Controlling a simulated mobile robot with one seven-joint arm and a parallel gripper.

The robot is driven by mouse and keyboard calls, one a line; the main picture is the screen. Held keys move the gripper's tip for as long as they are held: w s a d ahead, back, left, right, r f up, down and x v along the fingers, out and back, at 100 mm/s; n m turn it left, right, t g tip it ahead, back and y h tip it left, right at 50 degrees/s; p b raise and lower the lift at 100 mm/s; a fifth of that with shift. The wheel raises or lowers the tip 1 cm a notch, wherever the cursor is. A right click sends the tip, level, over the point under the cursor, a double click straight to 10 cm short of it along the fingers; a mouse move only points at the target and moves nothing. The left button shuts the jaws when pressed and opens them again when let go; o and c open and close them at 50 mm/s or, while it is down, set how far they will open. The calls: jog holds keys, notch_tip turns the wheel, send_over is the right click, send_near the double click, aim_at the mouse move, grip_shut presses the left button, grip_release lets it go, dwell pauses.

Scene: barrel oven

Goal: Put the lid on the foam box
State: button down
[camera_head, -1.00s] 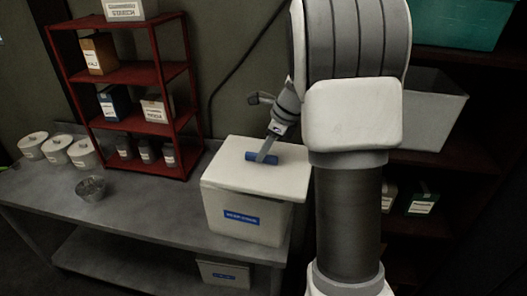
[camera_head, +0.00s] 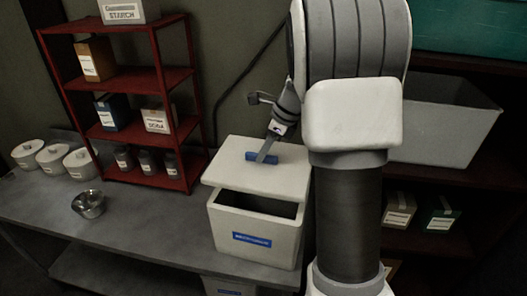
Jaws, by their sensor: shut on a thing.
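The white foam box (camera_head: 258,241) stands on the grey table's right end, with a blue label on its front. Its white lid (camera_head: 234,176) is held above the back of the box, and the dark opening shows in front below the lid's front edge. My gripper (camera_head: 264,158) is shut on the blue handle (camera_head: 262,159) on top of the lid. I cannot tell whether the lid's back edge touches the rim.
The grey table (camera_head: 150,222) carries a metal bowl (camera_head: 89,203), several white lidded tubs (camera_head: 54,158) and a red shelf rack (camera_head: 160,83) with boxes and jars. A grey bin (camera_head: 443,120) sits on dark shelving at right. The table between bowl and foam box is clear.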

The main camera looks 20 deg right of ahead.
aim_at(266, 163)
notch_tip(266, 163, down, 5)
jog(key=b, duration=0.4)
jog(key=shift+f+b, duration=0.7)
jog(key=shift+f, duration=0.3)
jog(key=shift+p, duration=0.3)
jog(key=shift+f, duration=0.65)
dwell(1.8)
jog(key=c, duration=0.7)
grip_release()
jog(key=shift+c, duration=0.2)
jog(key=shift+o, duration=0.2)
jog(key=o, duration=0.4)
jog(key=shift+o, duration=0.2)
